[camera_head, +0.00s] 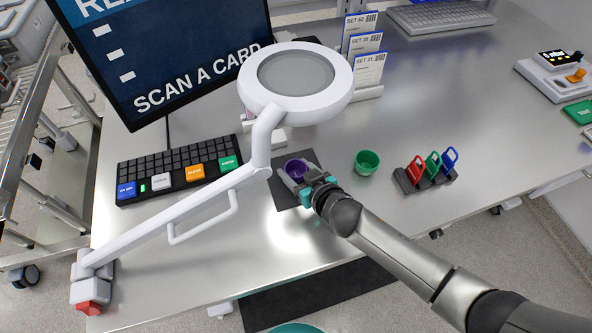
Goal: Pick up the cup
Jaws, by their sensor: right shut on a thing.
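A purple cup (296,168) stands over the dark mat (294,199) near the middle of the table. My right gripper (293,179) reaches in from the lower right and is shut on the purple cup. Its fingers and wrist hide the near side of the cup. I cannot tell whether the cup touches the mat or is lifted. A green cup (367,162) stands upright on the table to the right, apart from the gripper. My left gripper is not in view.
A white magnifier lamp (296,82) on a jointed arm (185,217) overhangs the table left of the cup. A keyboard (180,168) and monitor (165,50) stand at left. A rack (425,177) with coloured handles stands at right. The table (440,100) is clear behind it.

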